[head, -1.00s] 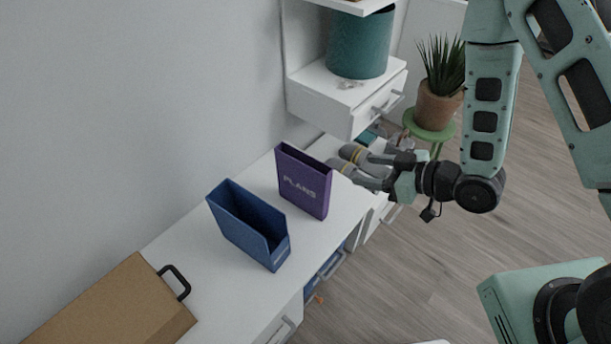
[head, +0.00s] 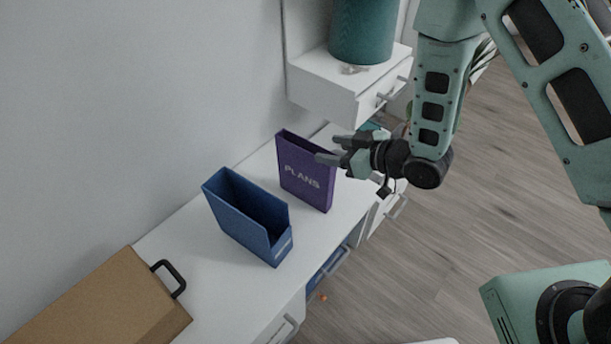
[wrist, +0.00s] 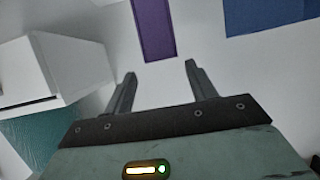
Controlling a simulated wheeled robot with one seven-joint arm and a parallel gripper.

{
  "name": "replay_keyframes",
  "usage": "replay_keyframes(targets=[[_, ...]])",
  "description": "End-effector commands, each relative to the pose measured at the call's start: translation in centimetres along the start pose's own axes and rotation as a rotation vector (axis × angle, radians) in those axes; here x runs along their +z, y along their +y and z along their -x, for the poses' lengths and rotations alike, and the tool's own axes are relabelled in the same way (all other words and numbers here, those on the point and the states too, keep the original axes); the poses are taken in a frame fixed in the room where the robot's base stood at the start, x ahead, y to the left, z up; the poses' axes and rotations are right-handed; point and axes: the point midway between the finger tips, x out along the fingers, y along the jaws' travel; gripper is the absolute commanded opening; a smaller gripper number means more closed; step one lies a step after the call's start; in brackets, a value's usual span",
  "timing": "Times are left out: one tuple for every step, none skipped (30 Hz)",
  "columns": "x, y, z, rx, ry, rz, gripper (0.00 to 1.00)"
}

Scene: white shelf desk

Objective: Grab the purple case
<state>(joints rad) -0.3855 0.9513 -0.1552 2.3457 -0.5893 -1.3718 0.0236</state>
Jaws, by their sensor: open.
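The purple case (head: 305,172), marked "PLANS", stands upright on the white desk (head: 205,265). My gripper (head: 325,148) is open and empty, close to the case's upper right edge in the head view. In the wrist view the purple case (wrist: 153,28) is ahead of my gripper (wrist: 158,75), roughly in line with the gap between the two fingers. The case is not between the fingers there. Its top part is cut off by the wrist frame. I cannot tell the exact distance from the fingertips to the case.
A blue open case (head: 247,217) stands left of the purple one. A brown box (head: 110,305) with a black handle lies at the front left. A white drawer unit (head: 345,90) with a teal pot (head: 362,35) is behind. The wall is on the left.

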Motion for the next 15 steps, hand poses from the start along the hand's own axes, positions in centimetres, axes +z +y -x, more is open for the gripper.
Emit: replay_keyframes(targets=[[0.0,0.0,-0.4,-0.001,0.000,0.000,0.56],[0.0,0.0,-0.5,0.000,0.001,0.000,0.56],[0.0,0.0,-0.7,0.000,0.001,0.000,0.56],[0.0,-0.1,-0.9,0.000,0.001,-0.001,0.56],[0.0,-0.1,-1.1,-0.001,0.001,0.000,0.56],[0.0,-0.3,-1.5,-0.002,0.001,0.000,0.56],[-0.1,-0.4,-1.9,-0.003,0.001,0.001,0.56],[-0.1,-0.5,-2.4,-0.003,0.001,0.002,0.56],[-0.1,-0.6,-3.0,-0.003,0.000,0.002,0.56],[-0.1,-0.8,-3.5,-0.004,0.001,0.001,0.56],[-0.2,-0.8,-3.9,-0.004,0.002,0.001,0.56],[-0.1,-0.7,-4.5,-0.001,0.001,0.001,0.56],[-0.2,-0.7,-4.8,-0.001,0.002,0.002,0.56],[-0.2,-0.7,-5.1,-0.001,0.001,0.001,0.56],[-0.2,-0.7,-5.5,-0.001,0.001,0.000,0.56]])
